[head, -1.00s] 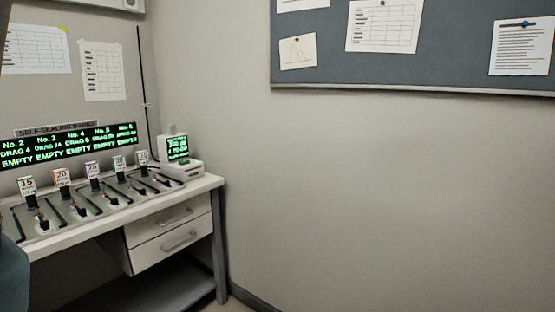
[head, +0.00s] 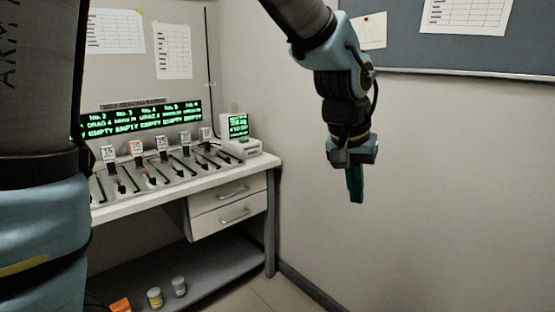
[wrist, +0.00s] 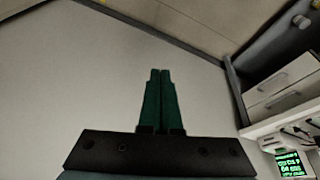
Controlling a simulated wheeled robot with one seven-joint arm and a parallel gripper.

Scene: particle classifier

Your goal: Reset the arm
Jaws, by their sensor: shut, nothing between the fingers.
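My gripper (head: 355,198) hangs from the arm right of centre in the head view, pointing down in free air in front of the bare wall. Its green fingers are shut together with nothing between them; they also show in the wrist view (wrist: 160,75). The gripper is apart from the bench and touches nothing. My upper arm fills the left edge of the head view and hides part of the bench.
A white bench (head: 240,178) with slotted levers and a green display panel (head: 140,119) stands at left. A small monitor (head: 238,126) sits at its right end. Jars (head: 155,297) stand on the lower shelf. A pinboard (head: 450,45) hangs upper right. Space right of the bench is clear.

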